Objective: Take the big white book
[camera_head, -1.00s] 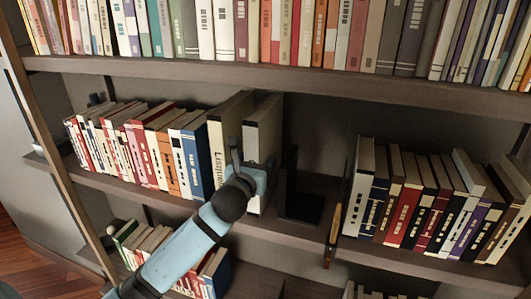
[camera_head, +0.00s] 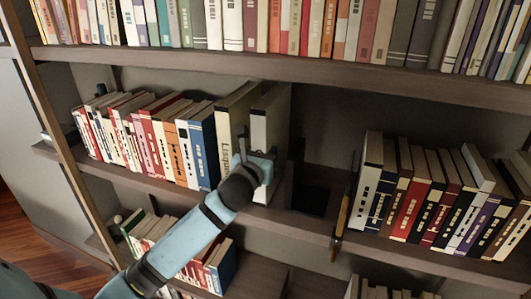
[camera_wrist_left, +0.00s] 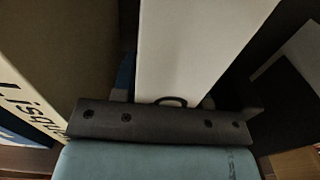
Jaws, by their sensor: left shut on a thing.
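The big white book (camera_head: 259,132) stands upright on the middle shelf, to the right of a cream book with "Lisque" lettering (camera_head: 224,133). My left gripper (camera_head: 262,158) is at the lower part of its spine, shut on it. In the left wrist view the white book (camera_wrist_left: 190,50) rises straight ahead behind the dark gripper body, and the cream book (camera_wrist_left: 28,100) stands at the left. The fingertips are mostly hidden in the wrist view. My right gripper is not in view.
A dark bookend (camera_head: 307,185) stands just right of the white book, with an open gap beyond it. Another row of books (camera_head: 410,200) fills the shelf's right part. The upper shelf board (camera_head: 300,70) runs above, full of books.

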